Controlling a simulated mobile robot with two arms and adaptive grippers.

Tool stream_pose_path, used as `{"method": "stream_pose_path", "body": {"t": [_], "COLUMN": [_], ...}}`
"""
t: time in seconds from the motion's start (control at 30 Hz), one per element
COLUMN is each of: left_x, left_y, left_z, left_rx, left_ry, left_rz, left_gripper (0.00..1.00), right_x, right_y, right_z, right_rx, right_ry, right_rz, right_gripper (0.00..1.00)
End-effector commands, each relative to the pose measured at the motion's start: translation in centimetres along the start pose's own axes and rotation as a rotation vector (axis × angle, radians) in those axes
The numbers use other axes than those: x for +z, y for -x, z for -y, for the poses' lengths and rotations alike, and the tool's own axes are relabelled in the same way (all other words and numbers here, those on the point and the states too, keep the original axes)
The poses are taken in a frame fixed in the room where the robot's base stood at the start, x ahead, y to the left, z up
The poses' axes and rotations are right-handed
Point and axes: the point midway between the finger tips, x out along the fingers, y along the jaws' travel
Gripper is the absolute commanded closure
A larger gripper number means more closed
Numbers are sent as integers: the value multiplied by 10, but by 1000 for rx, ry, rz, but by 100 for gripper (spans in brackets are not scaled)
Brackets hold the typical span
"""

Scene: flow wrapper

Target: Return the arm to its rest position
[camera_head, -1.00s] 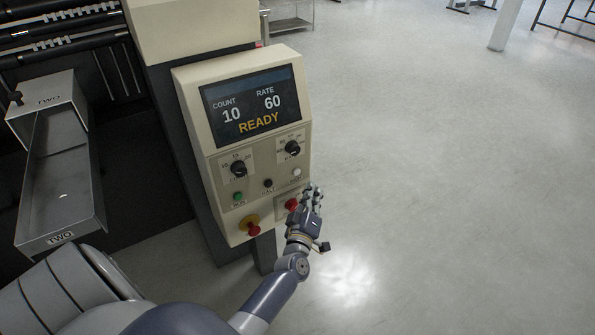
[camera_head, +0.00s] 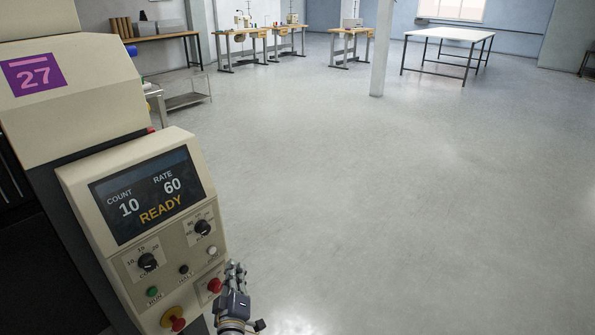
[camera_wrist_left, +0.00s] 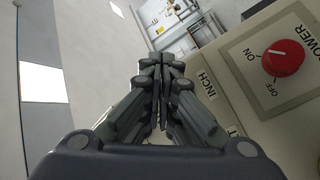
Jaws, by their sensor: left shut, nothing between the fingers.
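My left gripper (camera_head: 235,275) shows at the bottom of the head view, just right of the control panel's lower right corner. In the left wrist view its fingers (camera_wrist_left: 162,65) are together with nothing between them. The beige control panel (camera_head: 75,185) has a screen (camera_head: 150,195) reading COUNT 10, RATE 60, READY. A red power knob (camera_head: 215,286) is close beside the gripper; in the left wrist view the knob (camera_wrist_left: 284,58) is right of the fingers, apart from them, between ON and OFF labels. My right gripper is not in view.
The panel also carries a green RUN button (camera_head: 152,292) and a red knob on a yellow base (camera_head: 173,319). The machine body (camera_head: 70,90) stands behind it at left. Open floor (camera_head: 400,200) lies to the right. Workbenches and a white table (camera_head: 448,34) are far off.

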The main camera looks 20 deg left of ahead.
Motion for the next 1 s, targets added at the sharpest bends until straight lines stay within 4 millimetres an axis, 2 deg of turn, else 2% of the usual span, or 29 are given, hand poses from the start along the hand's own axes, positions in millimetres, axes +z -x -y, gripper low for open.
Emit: {"method": "stream_pose_path", "body": {"t": [0.07,0.17,0.33,0.37,0.4,0.5,0.57,0.67,0.7,0.77,0.83,0.93,1.0], "left_x": [-2,-11,-43,-31,6,61,89,125,137,150,160,164,160], "left_y": [0,-2,-5,2,20,62,91,148,173,210,257,325,373], "left_z": [-2,-13,-49,-42,-18,18,39,78,94,117,143,179,203], "left_rx": [0,1,1,-10,-29,-55,-69,-92,-102,-115,-129,-148,-161], "left_ry": [0,0,0,-23,-99,-248,-330,-460,-510,-582,-662,-772,-846], "left_rz": [0,-1,-1,35,138,338,454,643,718,828,955,1131,1252], "left_gripper": [100,100,100,100,100,100,100,100,100,100,100,100,100], "right_x": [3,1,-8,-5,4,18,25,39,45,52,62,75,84], "right_y": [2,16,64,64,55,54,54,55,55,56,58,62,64], "right_z": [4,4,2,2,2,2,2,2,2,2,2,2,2], "right_rx": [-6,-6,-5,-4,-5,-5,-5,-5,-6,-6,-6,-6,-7], "right_ry": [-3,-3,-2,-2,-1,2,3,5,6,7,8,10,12], "right_rz": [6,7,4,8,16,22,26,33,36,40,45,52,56], "right_gripper": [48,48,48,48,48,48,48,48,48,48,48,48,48]}}
